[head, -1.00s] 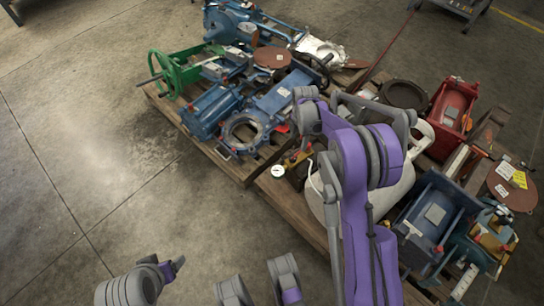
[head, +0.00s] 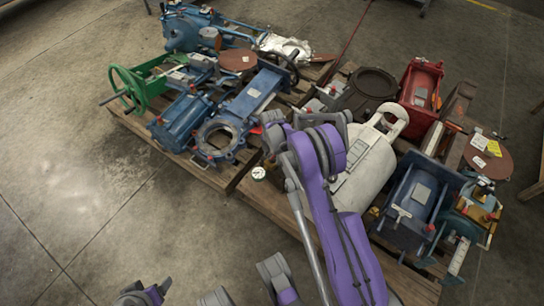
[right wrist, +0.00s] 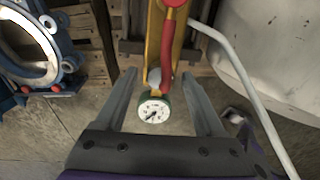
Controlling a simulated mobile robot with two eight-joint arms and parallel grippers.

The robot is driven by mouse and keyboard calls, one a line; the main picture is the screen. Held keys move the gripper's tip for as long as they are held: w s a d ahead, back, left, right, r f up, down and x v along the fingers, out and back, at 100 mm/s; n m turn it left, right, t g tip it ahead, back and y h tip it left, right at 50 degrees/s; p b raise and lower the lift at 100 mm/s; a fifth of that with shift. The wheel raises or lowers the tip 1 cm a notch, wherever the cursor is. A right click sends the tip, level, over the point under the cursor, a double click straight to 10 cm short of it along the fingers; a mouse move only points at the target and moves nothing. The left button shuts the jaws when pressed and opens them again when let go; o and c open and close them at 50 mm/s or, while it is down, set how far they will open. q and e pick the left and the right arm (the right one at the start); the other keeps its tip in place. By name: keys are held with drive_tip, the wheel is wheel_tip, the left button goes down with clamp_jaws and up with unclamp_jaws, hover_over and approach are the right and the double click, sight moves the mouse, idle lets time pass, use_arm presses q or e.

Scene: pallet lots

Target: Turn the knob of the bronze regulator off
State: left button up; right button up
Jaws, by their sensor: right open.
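In the right wrist view a yellow-bronze fitting (right wrist: 155,42), which looks like the bronze regulator, stands upright in the picture at the top middle. A red handle (right wrist: 168,50) runs along it, with a round red end at the top edge. A white dial gauge (right wrist: 153,110) sits at its near end, and it also shows in the head view (head: 258,173). My right gripper (right wrist: 159,76) is open, one finger on each side of the gauge, holding nothing. In the head view my right arm hides most of the fitting.
A white tank (head: 362,170) stands right beside the fitting, its pale bent bar close to my right finger. A blue flanged valve (head: 220,140) lies to the left. Pallets hold several other blue and red machines (head: 421,95). The concrete floor at left is clear.

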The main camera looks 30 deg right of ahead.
clamp_jaws()
idle(0.4)
